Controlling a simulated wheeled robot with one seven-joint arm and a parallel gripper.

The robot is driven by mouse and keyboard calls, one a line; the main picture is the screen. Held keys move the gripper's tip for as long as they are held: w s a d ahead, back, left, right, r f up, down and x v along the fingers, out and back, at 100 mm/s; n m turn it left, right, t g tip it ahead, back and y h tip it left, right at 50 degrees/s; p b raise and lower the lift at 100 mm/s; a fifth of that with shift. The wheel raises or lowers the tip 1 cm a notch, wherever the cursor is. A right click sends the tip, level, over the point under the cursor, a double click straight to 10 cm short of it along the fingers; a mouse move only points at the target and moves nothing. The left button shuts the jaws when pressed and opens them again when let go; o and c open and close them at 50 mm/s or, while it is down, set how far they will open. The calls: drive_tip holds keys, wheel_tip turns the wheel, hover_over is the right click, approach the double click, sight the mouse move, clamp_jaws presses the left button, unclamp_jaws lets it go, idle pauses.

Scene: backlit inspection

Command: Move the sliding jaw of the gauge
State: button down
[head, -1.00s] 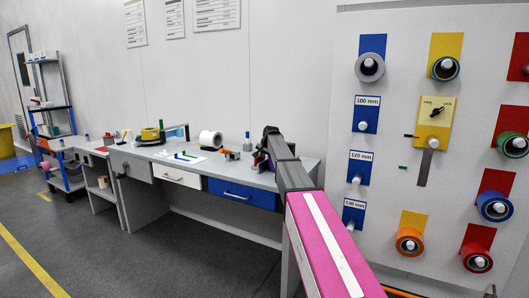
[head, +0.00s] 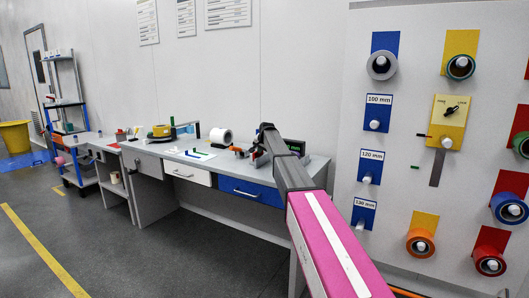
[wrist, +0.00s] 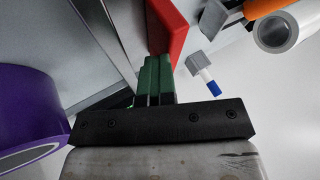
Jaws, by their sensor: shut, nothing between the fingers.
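The gauge is hard to make out. A dark display with green digits (head: 293,147) stands on the bench just right of my gripper in the head view and may be part of it. In the wrist view a red block (wrist: 167,28), possibly the sliding jaw, lies just beyond my fingertips beside a long grey bar (wrist: 103,35). My gripper (wrist: 156,65), with green fingers, is shut and empty. Its tips appear close to the red block; I cannot tell whether they touch. In the head view my arm hides most of that spot.
A purple roll (wrist: 32,118) is close on the left in the wrist view. The grey bench (head: 316,166) holds other items. A panel (head: 395,185) with tape rolls stands right.

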drive_tip(key=shift+w+a+r, duration=0.1)
drive_tip(key=shift+w+a, duration=0.05)
drive_tip(key=shift+a, duration=0.05)
